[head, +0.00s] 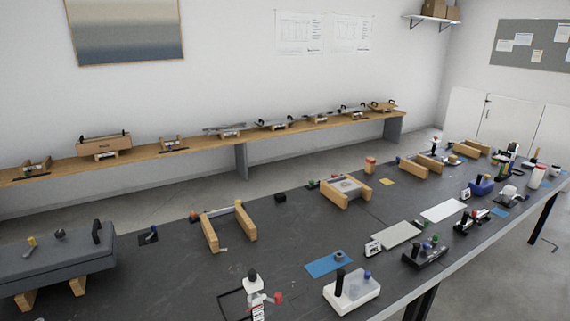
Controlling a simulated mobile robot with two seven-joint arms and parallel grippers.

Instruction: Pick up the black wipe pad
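A small black block (280,197) lies on the dark bench top, behind and to the right of a pair of wooden blocks. It may be the black wipe pad, but it is too small to be sure. A flat dark pad (141,240) with a small knobbed item on it lies further left, beside the long grey box. Neither of my grippers is in view, and nothing is seen touching either dark item.
The dark bench (190,285) runs from front left to far right. Wooden blocks (209,233), a long grey box (50,268), a blue mat (328,264) and a white knobbed block (352,293) stand on it. Bench space around the black block is mostly clear.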

